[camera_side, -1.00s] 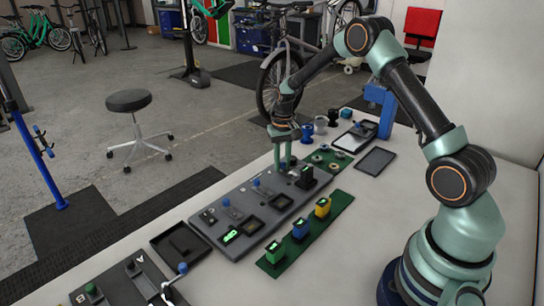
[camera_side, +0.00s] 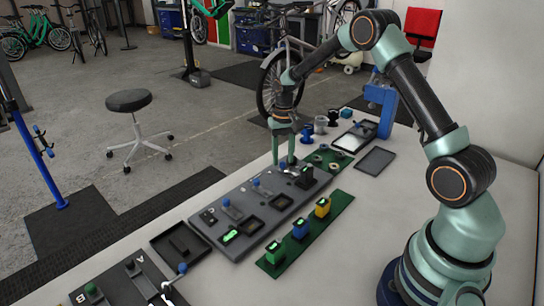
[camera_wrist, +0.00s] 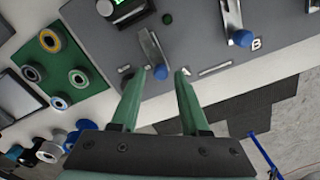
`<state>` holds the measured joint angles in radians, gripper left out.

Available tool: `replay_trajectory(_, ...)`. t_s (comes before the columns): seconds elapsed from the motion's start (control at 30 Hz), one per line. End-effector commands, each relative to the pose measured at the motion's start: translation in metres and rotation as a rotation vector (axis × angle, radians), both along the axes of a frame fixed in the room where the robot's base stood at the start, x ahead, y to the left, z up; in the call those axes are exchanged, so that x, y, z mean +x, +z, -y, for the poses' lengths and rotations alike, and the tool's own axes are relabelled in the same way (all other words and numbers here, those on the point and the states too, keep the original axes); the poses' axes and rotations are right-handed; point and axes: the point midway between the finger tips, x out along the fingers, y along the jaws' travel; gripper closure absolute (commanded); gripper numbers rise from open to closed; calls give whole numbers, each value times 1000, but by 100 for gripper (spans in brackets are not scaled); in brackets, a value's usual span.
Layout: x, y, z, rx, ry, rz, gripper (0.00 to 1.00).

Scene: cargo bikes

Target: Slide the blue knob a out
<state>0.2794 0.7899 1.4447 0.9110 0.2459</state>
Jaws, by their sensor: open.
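Blue knob a (camera_wrist: 160,72) sits at the lower end of a metal slide bar on the grey panel (camera_wrist: 205,60), beside a letter A. My gripper (camera_wrist: 164,71) is open, with one green finger on each side of the knob in the wrist view. A gap shows at least on the right finger's side. I cannot tell whether the left finger touches it. In the side view my gripper (camera_side: 284,163) is low over the far end of the panel, and knob a is not clear there.
A second blue knob (camera_wrist: 242,38) on its own slide stands beside a letter B. A green strip (camera_wrist: 80,62) with several round pieces lies left of the panel.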

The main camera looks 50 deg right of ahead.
Motion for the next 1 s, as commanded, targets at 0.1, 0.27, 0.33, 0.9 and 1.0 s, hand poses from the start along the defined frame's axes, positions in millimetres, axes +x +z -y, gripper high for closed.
replay_trajectory(0.1,1,12,0,-1,1,3,55)
replay_trajectory(0.27,1,18,-1,0,1,2,55)
replay_trajectory(0.33,1,20,-1,0,2,2,55)
replay_trajectory(0.9,1,49,-1,-1,2,4,55)
replay_trajectory(1.0,1,49,-1,-1,2,4,55)
